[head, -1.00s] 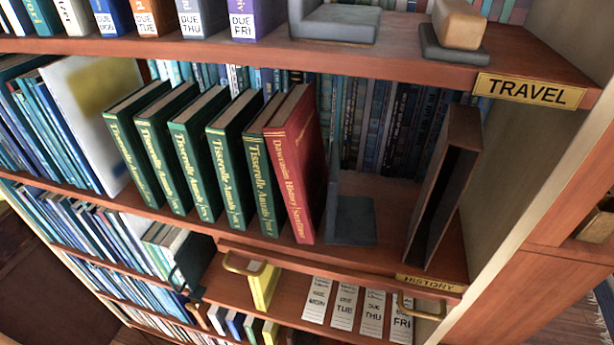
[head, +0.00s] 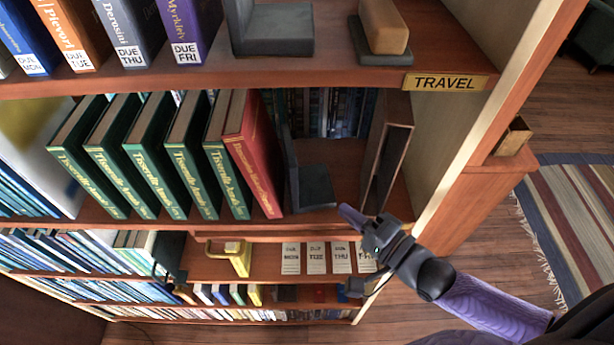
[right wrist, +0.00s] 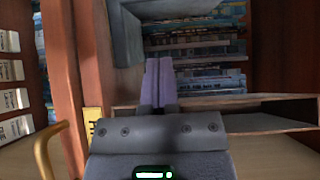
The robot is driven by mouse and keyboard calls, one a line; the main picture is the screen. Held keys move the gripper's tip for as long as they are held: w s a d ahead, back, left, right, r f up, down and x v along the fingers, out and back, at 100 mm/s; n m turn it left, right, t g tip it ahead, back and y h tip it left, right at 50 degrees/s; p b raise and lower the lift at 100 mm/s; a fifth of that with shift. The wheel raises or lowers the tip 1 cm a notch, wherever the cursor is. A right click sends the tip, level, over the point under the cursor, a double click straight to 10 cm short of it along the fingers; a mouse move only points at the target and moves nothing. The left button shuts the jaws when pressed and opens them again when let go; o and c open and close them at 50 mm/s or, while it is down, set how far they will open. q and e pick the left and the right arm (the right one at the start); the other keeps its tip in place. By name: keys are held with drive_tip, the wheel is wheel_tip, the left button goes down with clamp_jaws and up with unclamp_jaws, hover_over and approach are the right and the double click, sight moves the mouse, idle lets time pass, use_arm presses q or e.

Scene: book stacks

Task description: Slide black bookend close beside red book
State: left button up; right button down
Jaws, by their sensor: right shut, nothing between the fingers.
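The black bookend (head: 318,187), dark grey and L-shaped, stands on the middle shelf. Its upright plate is on the left, a narrow gap from the red book (head: 254,158), and its flat foot extends right. The red book leans at the right end of the green books. My right gripper (head: 346,212) is shut and empty at the shelf's front edge, close to the foot's front right corner; I cannot tell whether they touch. In the right wrist view its lilac fingers (right wrist: 158,72) point into the shelf, with the bookend (right wrist: 127,42) above them. My left gripper is not in view.
An open-sided wooden box (head: 388,165) stands right of the bookend, with a little bare shelf between. Green books (head: 150,160) fill the left side.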

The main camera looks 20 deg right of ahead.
sight(294, 184)
drive_tip(key=x, duration=1)
drive_tip(key=shift+r+b, duration=0.2)
drive_tip(key=shift+b, duration=0.1)
drive_tip(key=shift+w+a, duration=0.2)
drive_tip(key=shift+a, duration=0.45)
drive_tip(key=shift+w+a, duration=0.15)
drive_tip(key=shift+a, duration=0.55)
drive_tip(key=shift+s, duration=0.1)
